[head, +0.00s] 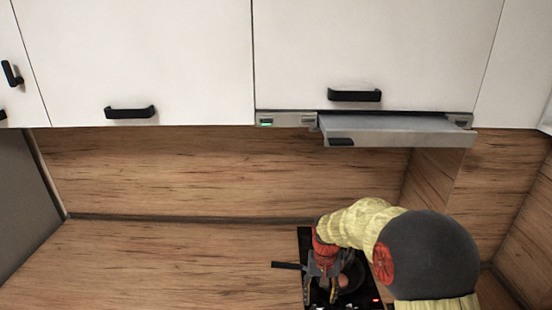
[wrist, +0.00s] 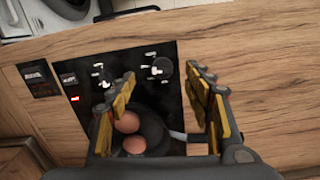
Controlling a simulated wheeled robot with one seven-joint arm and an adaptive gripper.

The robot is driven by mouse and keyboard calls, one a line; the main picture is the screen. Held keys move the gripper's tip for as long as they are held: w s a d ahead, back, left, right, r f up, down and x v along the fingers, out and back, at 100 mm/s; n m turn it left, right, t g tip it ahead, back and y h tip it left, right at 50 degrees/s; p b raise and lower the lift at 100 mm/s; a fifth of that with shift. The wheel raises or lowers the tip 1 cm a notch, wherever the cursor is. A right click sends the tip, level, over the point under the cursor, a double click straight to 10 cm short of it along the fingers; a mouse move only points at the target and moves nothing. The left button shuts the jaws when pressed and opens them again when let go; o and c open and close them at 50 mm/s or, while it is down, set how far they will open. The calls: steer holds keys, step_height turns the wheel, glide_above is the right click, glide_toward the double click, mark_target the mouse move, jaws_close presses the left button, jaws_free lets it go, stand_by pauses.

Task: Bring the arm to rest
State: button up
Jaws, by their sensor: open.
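My arm reaches down over the black cooktop (head: 303,243) in the head view, its yellow sleeve and dark round joint covering much of it. My gripper (head: 321,290) is low over the hob, by a dark pan. In the wrist view my gripper (wrist: 162,76) has its two yellow-padded fingers spread wide, with nothing held between them. The dark pan (wrist: 153,125) lies below and between the fingers, partly hidden by the left one. It holds two brown, round, egg-like items (wrist: 127,122). Whether a finger touches the pan is unclear.
A range hood (head: 395,130) juts out under white wall cupboards (head: 365,50) with black handles. The wooden counter (head: 160,265) left of the hob is clear. Knobs (wrist: 158,68) sit on the cooktop in the wrist view. The wooden splashback (head: 220,170) stands behind.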

steer(key=s+d+r+t+b, duration=0.1)
steer(key=s+r+t+b, duration=0.1)
steer(key=s+r, duration=0.3)
steer(key=s+d+r+n+t+b, duration=0.1)
steer(key=s+r, duration=0.5)
steer(key=s, duration=0.7)
steer(key=s+d+r+t+b, duration=0.1)
steer(key=s+r+t+b, duration=0.2)
steer(key=s, duration=0.6)
steer(key=shift+s+r+n+b, duration=0.3)
steer(key=shift+s+r+b, duration=0.05)
steer(key=shift+r+b, duration=0.9)
